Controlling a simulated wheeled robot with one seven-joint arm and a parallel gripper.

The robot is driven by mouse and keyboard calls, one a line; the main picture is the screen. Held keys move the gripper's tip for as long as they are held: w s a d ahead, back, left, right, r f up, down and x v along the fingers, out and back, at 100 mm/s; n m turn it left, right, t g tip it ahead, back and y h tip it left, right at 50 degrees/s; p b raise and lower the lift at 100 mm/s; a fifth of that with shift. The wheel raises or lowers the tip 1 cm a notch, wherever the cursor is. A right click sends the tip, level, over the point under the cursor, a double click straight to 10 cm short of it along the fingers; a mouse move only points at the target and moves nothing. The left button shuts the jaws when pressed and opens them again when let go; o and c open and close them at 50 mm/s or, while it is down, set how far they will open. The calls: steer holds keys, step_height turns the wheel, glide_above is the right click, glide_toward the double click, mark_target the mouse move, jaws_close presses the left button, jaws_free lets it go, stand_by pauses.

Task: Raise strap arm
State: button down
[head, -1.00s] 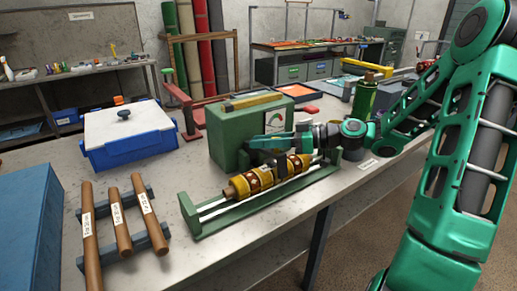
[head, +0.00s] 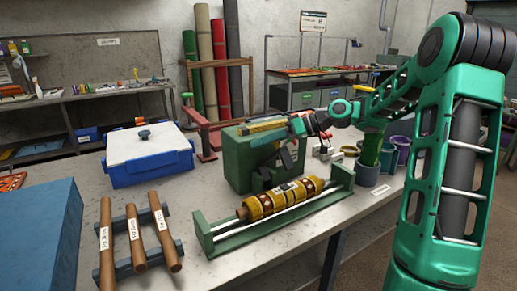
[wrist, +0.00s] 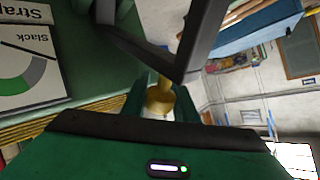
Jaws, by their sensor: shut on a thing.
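The green box (head: 240,165) stands on the bench behind the roller stand, with a yellow bar (head: 262,126) along its top. Its printed card reads "Strap" and "Slack" over a dial, in the wrist view (wrist: 30,60). My gripper (head: 274,164) is at the box's right front, above the roller, its dark fingers angled down. It is shut on a part I take to be the strap arm; the fingers mostly hide the grip. A brass-yellow knob (wrist: 160,100) shows by the fingers in the wrist view. A yellow banded roller (head: 283,199) lies in the green stand (head: 270,230).
A blue bin with a white lid (head: 148,160) stands left of the box. Wooden rods (head: 138,237) lie on a rack at front left, beside a blue block (head: 35,235). Cups and a green cylinder (head: 368,150) stand to the right. Bare bench lies between rods and stand.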

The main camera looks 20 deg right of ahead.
steer(key=shift+w+d+f, duration=0.1)
steer(key=shift+d+f, duration=0.05)
steer(key=shift+f, duration=0.1)
steer(key=c, duration=1.4)
jaws_free()
steer(key=shift+w+f, duration=0.1)
steer(key=shift+w, duration=0.05)
steer(key=shift+r, duration=0.2)
steer(key=v, duration=1)
steer(key=shift+d, duration=0.3)
steer(key=shift+a, duration=0.1)
